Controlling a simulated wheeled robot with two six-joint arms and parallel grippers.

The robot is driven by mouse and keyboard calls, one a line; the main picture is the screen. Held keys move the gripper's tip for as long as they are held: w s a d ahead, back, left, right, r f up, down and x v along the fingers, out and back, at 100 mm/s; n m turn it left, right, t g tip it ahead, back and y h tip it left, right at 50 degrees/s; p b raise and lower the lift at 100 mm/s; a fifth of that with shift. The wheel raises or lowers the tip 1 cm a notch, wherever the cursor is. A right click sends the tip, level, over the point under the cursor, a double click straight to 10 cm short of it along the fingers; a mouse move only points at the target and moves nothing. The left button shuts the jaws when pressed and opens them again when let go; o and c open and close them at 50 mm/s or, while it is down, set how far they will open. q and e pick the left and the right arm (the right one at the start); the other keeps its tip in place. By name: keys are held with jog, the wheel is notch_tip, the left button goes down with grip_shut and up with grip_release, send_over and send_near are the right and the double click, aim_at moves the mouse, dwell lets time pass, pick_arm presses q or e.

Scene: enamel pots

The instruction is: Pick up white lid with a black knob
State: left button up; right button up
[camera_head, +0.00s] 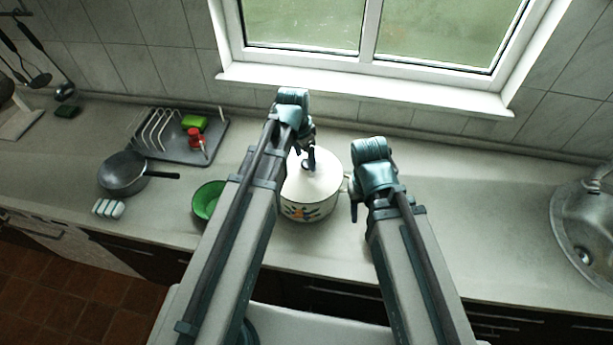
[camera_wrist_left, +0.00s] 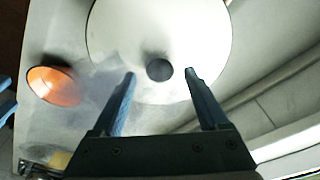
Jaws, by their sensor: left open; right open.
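The white lid (camera_head: 325,178) sits on a white enamel pot (camera_head: 308,212) with a painted pattern, in the middle of the counter. In the left wrist view the lid (camera_wrist_left: 205,40) fills the upper middle, with its round black knob (camera_wrist_left: 159,69). My left gripper (camera_wrist_left: 160,74) is open, its fingertips on either side of the knob in that view; contact cannot be told. In the head view my left gripper (camera_head: 309,158) is over the lid, and its arm covers part of it. My right gripper (camera_head: 355,208) is open and empty, just right of the pot.
A green bowl (camera_head: 208,200) stands left of the pot, partly behind my left arm. Farther left are a grey pan (camera_head: 124,174) and a dish rack (camera_head: 180,135). A sink (camera_head: 590,225) is at the right. The counter between it and my right arm is clear.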

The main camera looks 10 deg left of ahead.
pick_arm(q)
notch_tip(320, 180, down, 2)
jog(key=shift+w+d+f+b, duration=0.1)
jog(key=shift+b, duration=0.4)
pick_arm(e)
jog(key=shift+f, duration=0.9)
pick_arm(q)
jog(key=shift+c, duration=0.2)
grip_shut()
